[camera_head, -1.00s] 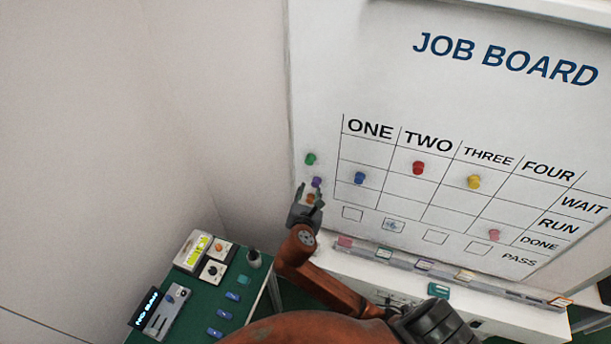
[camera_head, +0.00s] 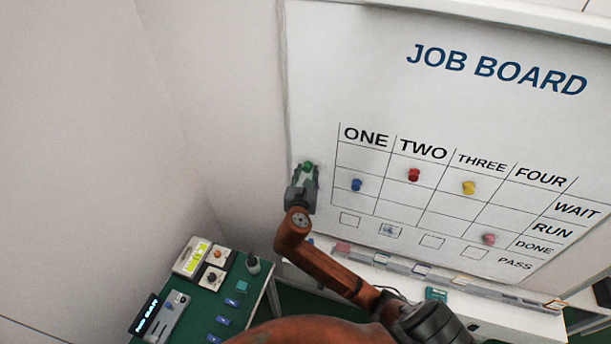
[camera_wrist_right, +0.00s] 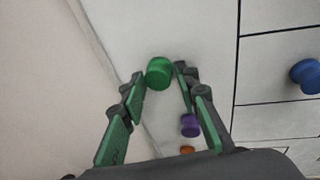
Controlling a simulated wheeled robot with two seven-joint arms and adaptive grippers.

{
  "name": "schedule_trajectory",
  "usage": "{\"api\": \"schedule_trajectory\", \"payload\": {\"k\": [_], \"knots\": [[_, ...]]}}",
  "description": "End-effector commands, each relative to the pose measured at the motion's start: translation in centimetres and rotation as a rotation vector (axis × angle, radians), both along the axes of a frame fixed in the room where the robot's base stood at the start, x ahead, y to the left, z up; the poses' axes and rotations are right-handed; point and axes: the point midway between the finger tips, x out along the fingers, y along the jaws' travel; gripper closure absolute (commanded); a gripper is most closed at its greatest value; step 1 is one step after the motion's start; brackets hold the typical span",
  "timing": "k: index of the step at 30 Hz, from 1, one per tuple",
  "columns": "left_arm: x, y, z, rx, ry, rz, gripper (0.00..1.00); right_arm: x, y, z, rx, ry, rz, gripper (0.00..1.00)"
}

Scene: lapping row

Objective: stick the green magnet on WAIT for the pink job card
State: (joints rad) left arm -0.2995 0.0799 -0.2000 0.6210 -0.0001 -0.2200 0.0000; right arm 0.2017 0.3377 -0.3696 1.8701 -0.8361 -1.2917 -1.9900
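The green magnet (camera_head: 307,167) is on the white board, left of the grid. It also shows in the right wrist view (camera_wrist_right: 158,73), between and just beyond my fingertips. My right gripper (camera_head: 303,182) is open around the magnet's near side; I cannot tell whether the fingers touch it. Its spread fingers show in the right wrist view (camera_wrist_right: 160,80). The job board grid (camera_head: 372,155) has columns ONE to FOUR and rows WAIT, RUN, DONE, PASS. My left gripper is not in view.
A purple magnet (camera_wrist_right: 190,125) and an orange magnet (camera_wrist_right: 187,150) sit below the green one. Blue (camera_head: 356,185), red (camera_head: 413,175), yellow (camera_head: 469,188) and pink (camera_head: 489,239) magnets sit on the grid. A green-topped table (camera_head: 190,322) with devices stands lower left.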

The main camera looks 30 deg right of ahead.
Motion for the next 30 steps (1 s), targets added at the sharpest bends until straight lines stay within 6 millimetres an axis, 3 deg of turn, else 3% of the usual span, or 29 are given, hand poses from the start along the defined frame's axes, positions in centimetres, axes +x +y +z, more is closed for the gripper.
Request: {"api": "schedule_trajectory", "payload": {"k": [6,18,30], "knots": [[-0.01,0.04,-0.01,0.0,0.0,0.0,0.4,0.03,-0.02,-0.02,0.001,-0.001,0.0,0.72],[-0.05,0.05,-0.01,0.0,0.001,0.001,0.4,0.01,0.0,0.0,0.001,-0.001,0.0,0.99],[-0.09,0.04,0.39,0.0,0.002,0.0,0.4,-0.39,0.56,0.06,0.001,-0.001,0.001,0.99]]}}
